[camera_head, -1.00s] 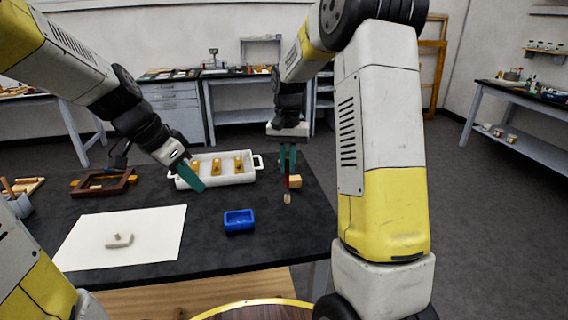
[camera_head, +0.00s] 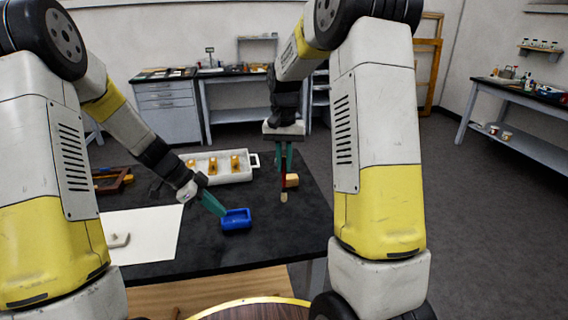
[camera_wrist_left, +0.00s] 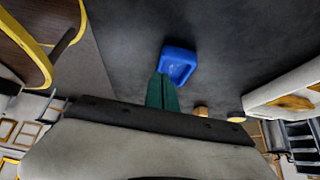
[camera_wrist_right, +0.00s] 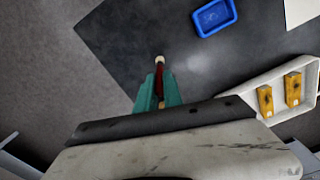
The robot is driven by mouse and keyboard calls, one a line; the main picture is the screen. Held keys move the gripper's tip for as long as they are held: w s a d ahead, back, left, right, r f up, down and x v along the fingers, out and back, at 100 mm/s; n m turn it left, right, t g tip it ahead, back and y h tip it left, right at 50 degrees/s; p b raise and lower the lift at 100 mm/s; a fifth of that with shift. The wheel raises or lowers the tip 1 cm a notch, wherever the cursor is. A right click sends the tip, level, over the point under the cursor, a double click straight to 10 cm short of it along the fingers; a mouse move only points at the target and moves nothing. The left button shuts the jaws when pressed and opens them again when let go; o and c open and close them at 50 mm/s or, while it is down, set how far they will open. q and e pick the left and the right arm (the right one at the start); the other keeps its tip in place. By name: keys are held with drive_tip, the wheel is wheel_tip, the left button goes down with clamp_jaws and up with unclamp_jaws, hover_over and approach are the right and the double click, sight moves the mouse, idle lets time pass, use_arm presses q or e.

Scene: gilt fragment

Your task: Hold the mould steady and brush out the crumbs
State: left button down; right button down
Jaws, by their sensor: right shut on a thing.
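The blue mould (camera_head: 236,224) is a small open block on the dark table; it also shows in the left wrist view (camera_wrist_left: 178,65) and right wrist view (camera_wrist_right: 214,16). Crumbs inside are too small to make out. My left gripper (camera_head: 221,211) is at the mould's left edge, its green fingers together; in the left wrist view (camera_wrist_left: 161,76) the tips overlap the mould's near edge, and I cannot tell whether they touch. My right gripper (camera_head: 284,168) is shut on the brush (camera_wrist_right: 160,66), a dark red handle with a pale tip pointing down, right of the mould and above the table.
A white tray (camera_head: 243,176) with gilt pieces stands behind the mould. A small wooden block (camera_head: 292,180) is behind the brush. White paper (camera_head: 150,235) with a grey piece (camera_head: 118,239) lies at left, a dark frame (camera_head: 112,183) behind it.

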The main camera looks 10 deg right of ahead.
sight(226, 223)
use_arm(q)
drive_tip(key=shift+f, duration=0.95)
drive_tip(key=shift+f, duration=0.55)
idle(4.1)
